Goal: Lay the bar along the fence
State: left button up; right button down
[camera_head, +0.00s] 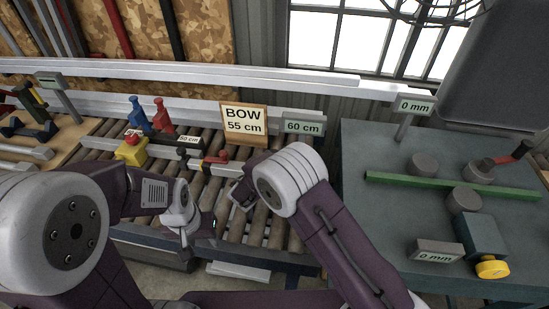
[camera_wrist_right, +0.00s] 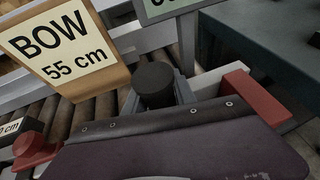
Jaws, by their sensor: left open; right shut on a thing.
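A pale grey bar (camera_head: 98,143) lies across the rollers, roughly parallel to the long pale fence (camera_head: 190,107) behind it. A clamp-like piece with a red and black handle (camera_head: 219,158) sits near the bar's right part. My left gripper (camera_head: 187,238) is open and empty above the rollers, in front of the bar. My right gripper (camera_head: 241,194) is low by the bar's right end, partly hidden by its own arm, and appears shut on it. The right wrist view shows a pale piece with a red end (camera_wrist_right: 250,95) beyond my gripper body; the fingertips are hidden.
Signs "BOW 55 cm" (camera_head: 244,122) and "60 cm" (camera_head: 303,127) stand behind the rollers. A yellow block with a red button (camera_head: 131,151) and blue and red clamps (camera_head: 162,116) are at left. The right table (camera_head: 390,150) carries a green bar (camera_head: 420,184) and round posts.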

jog(key=shift+s+d+r+b, duration=0.15)
jog(key=shift+d+b, duration=0.15)
jog(key=shift+d, duration=0.55)
jog(key=shift+s+d+f+b, duration=0.15)
jog(key=shift+d+b, duration=0.2)
jog(key=shift+d, duration=0.5)
jog(key=shift+s+d+r+b, duration=0.15)
jog(key=shift+d+b, duration=0.15)
jog(key=shift+d, duration=0.55)
jog(key=c, duration=0.9)
grip_release()
jog(key=shift+c, duration=0.2)
jog(key=shift+s+f, duration=0.1)
jog(key=shift+f, duration=0.1)
jog(key=v, duration=0.9)
jog(key=shift+r, duration=0.1)
